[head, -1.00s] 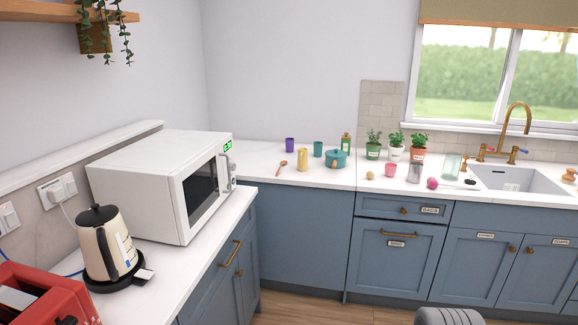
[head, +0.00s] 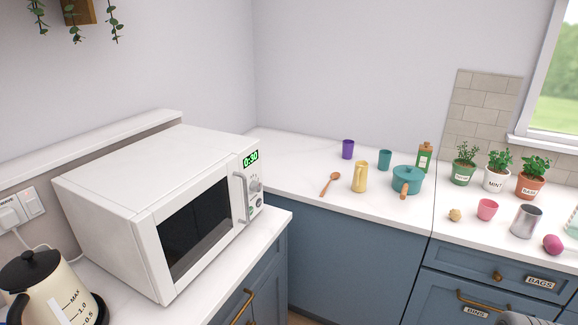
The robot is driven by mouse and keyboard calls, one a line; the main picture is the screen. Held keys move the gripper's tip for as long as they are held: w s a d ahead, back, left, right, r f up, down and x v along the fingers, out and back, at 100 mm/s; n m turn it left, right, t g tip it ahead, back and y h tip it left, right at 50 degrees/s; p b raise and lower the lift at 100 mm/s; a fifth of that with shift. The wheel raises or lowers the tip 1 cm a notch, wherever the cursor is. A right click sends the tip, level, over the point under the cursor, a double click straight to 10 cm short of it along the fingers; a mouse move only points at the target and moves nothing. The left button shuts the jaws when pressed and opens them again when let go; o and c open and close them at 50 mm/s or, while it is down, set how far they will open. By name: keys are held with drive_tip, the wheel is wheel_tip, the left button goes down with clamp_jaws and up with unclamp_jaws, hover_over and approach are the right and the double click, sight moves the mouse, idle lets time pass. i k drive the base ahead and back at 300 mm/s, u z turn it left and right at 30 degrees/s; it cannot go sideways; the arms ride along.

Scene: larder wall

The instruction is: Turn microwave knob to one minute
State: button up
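The white microwave (head: 115,185) stands on the left counter, its dark door window facing right. Its green display (head: 251,159) reads 0:30. The knob (head: 256,184) is a small round dial on the control panel below the display, partly behind the door handle (head: 242,197); its pointer setting is too small to read. My gripper is not in view; only a small dark grey piece, probably of my arm, shows at the bottom right edge.
A cream kettle (head: 60,292) stands at the lower left, near the microwave. A wooden spoon (head: 330,183), a yellow jug (head: 360,177) and a teal pot (head: 407,180) are on the back counter. The counter strip beside the microwave's front is clear.

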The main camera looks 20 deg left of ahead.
sight(255, 186)
drive_tip(key=i, duration=1.6)
drive_tip(key=u, duration=3.45)
